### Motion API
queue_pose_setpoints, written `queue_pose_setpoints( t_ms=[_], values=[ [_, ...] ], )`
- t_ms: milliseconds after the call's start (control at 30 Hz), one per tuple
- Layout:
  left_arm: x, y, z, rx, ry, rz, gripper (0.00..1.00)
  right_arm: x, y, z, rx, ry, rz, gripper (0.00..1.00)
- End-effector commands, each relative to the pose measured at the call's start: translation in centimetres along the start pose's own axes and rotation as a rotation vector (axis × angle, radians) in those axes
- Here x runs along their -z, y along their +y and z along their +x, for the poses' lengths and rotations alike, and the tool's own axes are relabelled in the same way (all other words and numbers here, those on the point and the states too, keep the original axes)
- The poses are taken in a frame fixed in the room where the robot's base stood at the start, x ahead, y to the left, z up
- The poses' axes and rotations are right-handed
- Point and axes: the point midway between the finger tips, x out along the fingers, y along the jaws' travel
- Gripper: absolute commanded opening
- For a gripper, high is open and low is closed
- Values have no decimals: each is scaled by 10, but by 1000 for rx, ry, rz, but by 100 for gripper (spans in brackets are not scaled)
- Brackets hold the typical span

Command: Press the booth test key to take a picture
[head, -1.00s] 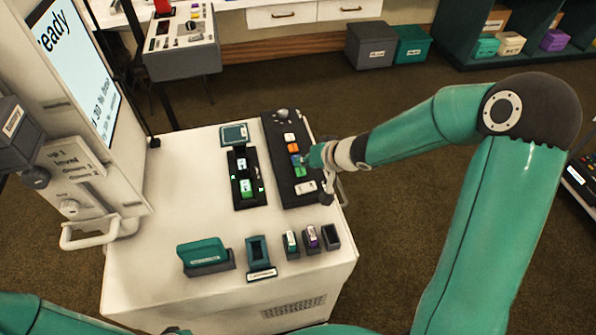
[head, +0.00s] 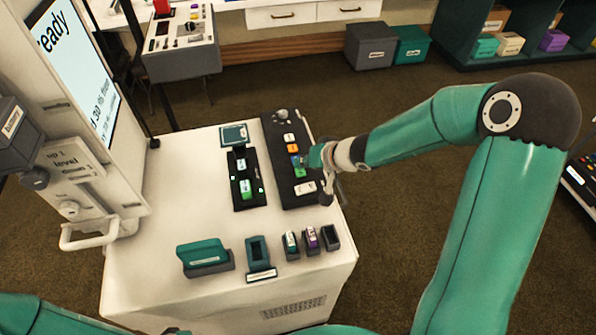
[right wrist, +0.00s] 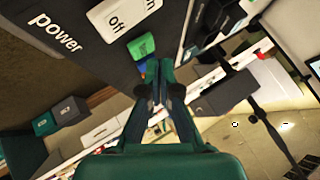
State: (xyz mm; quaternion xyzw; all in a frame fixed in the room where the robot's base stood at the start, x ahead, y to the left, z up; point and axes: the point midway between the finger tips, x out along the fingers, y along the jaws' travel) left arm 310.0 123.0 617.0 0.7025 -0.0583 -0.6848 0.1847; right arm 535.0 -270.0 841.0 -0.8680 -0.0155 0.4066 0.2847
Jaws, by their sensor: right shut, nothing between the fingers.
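The black key panel (head: 282,143) lies at the back right of the white booth counter. It bears a white key (head: 289,137), an orange key (head: 292,149), a blue key (head: 295,161), a green key (head: 299,172) and a white switch (head: 305,188). Which is the test key I cannot read. My right gripper (head: 309,160) is shut and empty, its tips by the blue key. The right wrist view shows the closed fingertips (right wrist: 162,72) beside the blue key (right wrist: 151,67) and near the green key (right wrist: 141,46); contact is unclear. My left gripper is out of sight.
Small holders and a teal box (head: 202,251) stand along the counter front. The screen (head: 75,65), partly reading "ready", stands at the left. The counter's middle left is clear.

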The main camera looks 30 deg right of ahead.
Motion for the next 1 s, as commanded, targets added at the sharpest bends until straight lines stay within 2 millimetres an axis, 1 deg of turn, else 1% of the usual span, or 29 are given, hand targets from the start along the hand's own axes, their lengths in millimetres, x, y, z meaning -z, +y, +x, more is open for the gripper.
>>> queue_pose_setpoints(
  t_ms=[233,1000],
  values=[
    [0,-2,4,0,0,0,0,-5,4,4,0,-1,0,0],
    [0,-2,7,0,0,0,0,-7,6,7,0,-1,0,0]
  ],
)
